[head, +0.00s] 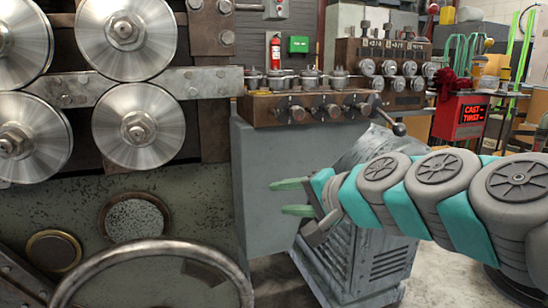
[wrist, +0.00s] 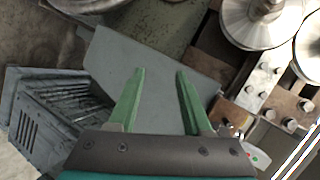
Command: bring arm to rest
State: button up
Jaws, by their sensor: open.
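My gripper (head: 292,197) reaches in from the right in the head view, with my grey and teal arm stretched out behind it. Its two green fingers are apart with nothing between them. In the wrist view the open fingers (wrist: 158,95) point toward a plain grey panel (wrist: 150,62) of the machine. The same grey panel (head: 262,170) is behind the fingers in the head view. I cannot tell the exact gap between fingertips and panel.
Large steel rollers (head: 138,127) and a handwheel (head: 150,252) are at the left. A lever-and-valve block (head: 305,107) sits above my gripper. A vented grey housing (head: 375,262) stands below my arm. A red sign box (head: 461,117) is at the back right.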

jog(key=s+d+f+n+g+h, duration=0.1)
jog(key=s+f+n+g+h, duration=0.45)
jog(key=s+f, duration=1.1)
jog(key=s+d+f+n+g+h, duration=0.2)
jog(key=s+d+f+g, duration=0.4)
jog(key=s+d+f, duration=0.3)
jog(key=s+d, duration=0.1)
jog(key=s, duration=0.2)
jog(key=shift+s+f+g+h, duration=0.2)
jog(key=shift+s+g+h, duration=0.1)
jog(key=shift+g+h, duration=0.05)
